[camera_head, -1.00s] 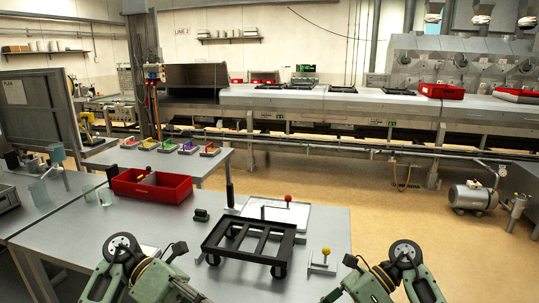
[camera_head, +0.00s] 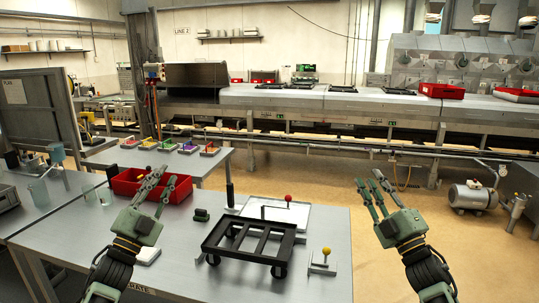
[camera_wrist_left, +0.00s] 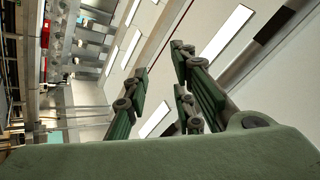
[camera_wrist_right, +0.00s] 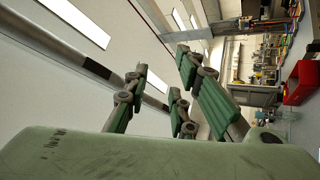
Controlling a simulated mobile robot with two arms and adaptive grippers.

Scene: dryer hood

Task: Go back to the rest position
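My left gripper (camera_head: 162,187) is raised above the left part of the near table, in front of the red bin in the head view. Its fingers are spread, with nothing between them; they also show apart in the left wrist view (camera_wrist_left: 160,95). My right gripper (camera_head: 372,195) is raised over the floor to the right of the table. Its green fingers are spread and empty, and they show apart in the right wrist view (camera_wrist_right: 165,90). Both grippers point up and away from me.
The near table (camera_head: 325,225) holds a black wheeled frame (camera_head: 250,240), a white tray (camera_head: 310,217), a yellow-knobbed piece (camera_head: 323,262) and a red bin (camera_head: 125,182) partly hidden by my left gripper. A compressor (camera_head: 473,196) stands on the floor at right. Floor around my right gripper is clear.

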